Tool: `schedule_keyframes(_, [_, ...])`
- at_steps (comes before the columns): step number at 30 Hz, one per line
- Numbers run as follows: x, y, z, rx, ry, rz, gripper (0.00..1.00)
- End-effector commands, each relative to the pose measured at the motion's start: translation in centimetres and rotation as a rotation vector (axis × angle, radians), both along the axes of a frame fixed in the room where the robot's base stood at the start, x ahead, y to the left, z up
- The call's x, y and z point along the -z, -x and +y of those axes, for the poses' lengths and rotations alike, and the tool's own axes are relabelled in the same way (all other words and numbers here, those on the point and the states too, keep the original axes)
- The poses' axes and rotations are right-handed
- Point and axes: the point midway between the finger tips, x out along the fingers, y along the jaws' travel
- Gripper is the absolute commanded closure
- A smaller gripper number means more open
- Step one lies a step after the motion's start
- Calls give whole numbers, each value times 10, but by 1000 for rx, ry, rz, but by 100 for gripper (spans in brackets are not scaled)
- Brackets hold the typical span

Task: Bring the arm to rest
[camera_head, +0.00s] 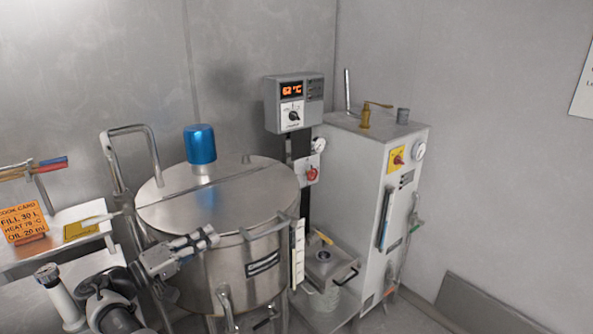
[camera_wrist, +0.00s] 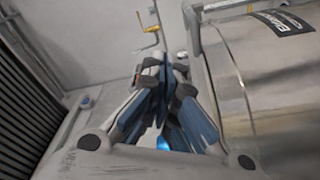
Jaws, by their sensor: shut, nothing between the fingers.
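My gripper (camera_head: 212,236) is in front of the steel kettle (camera_head: 240,200), at the left part of its front wall in the head view. Its fingers are shut with nothing between them. In the wrist view the closed fingers (camera_wrist: 163,70) point away from the camera, with the kettle wall (camera_wrist: 265,80) to their right. I cannot tell whether the gripper touches the kettle. My arm reaches up from the lower left of the head view, and part of the kettle is hidden behind the gripper.
A control box (camera_head: 293,103) reading 62 °C hangs behind the kettle. A white cabinet (camera_head: 360,180) with valves stands right. A side table (camera_head: 75,240) with an orange cook card (camera_head: 22,222) is at left. A bent steel handle (camera_head: 150,150) rises at the kettle's left. Floor is free at right.

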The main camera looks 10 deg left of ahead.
Motion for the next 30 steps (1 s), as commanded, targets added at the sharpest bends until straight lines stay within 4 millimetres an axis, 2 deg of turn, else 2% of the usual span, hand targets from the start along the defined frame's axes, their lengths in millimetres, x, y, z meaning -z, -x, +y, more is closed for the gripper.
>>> schedule_keyframes(5, [-32,-38,-38,45,-27,114,100])
schedule_keyframes(10, [-70,-77,-114,98,-89,314,100])
schedule_keyframes(12, [-85,-82,-151,117,-128,393,100])
schedule_keyframes(15, [-102,-80,-203,136,-190,496,100])
schedule_keyframes(19, [-120,-60,-271,156,-290,613,100])
schedule_keyframes(23, [-131,-21,-334,168,-407,710,100])
schedule_keyframes(27, [-133,36,-390,171,-548,784,100])
schedule_keyframes(30, [-129,83,-422,167,-656,819,100])
